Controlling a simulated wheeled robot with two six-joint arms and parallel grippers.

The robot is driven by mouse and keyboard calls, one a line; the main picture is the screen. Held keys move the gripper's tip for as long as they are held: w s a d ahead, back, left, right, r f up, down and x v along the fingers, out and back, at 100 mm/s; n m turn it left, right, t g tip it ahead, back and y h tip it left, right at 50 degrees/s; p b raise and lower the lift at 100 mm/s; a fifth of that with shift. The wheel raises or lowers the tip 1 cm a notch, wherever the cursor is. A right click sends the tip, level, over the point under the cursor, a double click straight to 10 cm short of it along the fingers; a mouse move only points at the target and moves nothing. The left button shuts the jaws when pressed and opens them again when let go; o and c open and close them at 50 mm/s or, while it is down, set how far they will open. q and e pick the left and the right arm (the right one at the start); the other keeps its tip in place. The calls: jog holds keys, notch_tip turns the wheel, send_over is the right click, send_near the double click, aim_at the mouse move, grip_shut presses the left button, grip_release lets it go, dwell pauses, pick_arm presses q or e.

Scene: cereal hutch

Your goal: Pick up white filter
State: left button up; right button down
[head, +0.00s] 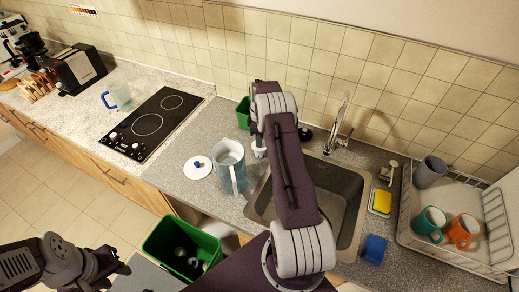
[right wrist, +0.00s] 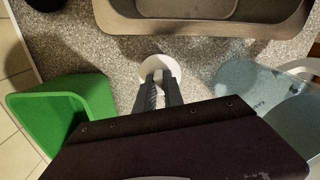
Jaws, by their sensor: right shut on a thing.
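The white filter (right wrist: 160,67) is a small round white piece between the fingertips of my right gripper (right wrist: 161,84) in the right wrist view. Those fingers are closed on it, and they partly hide it. In the head view the filter (head: 259,152) shows as a small white shape below my right gripper, between the pitcher and the sink. Whether it still touches the counter I cannot tell. My left gripper (head: 112,268) is low at the left, away from the counter; its fingers are dark and unclear.
A clear pitcher (head: 230,168) stands just left of the filter, with a white lid with a blue knob (head: 198,166) beside it. A green container (head: 243,112) is behind. The sink (head: 338,180) is to the right. A green bin (head: 181,247) stands below the counter.

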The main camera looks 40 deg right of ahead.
jog(key=shift+r, duration=0.1)
dwell(0.4)
jog(key=shift+r+b, duration=0.3)
jog(key=r, duration=0.1)
jog(key=r+b, duration=0.1)
jog(key=s+r, duration=0.1)
jog(key=shift+d+r+b, duration=0.3)
jog(key=shift+r+b, duration=0.05)
jog(key=shift+b, duration=0.05)
jog(key=s+d+r+b, duration=0.3)
jog(key=s+r, duration=0.3)
jog(key=s, duration=0.3)
jog(key=shift+s+d+r, duration=0.3)
jog(key=shift+d, duration=0.35)
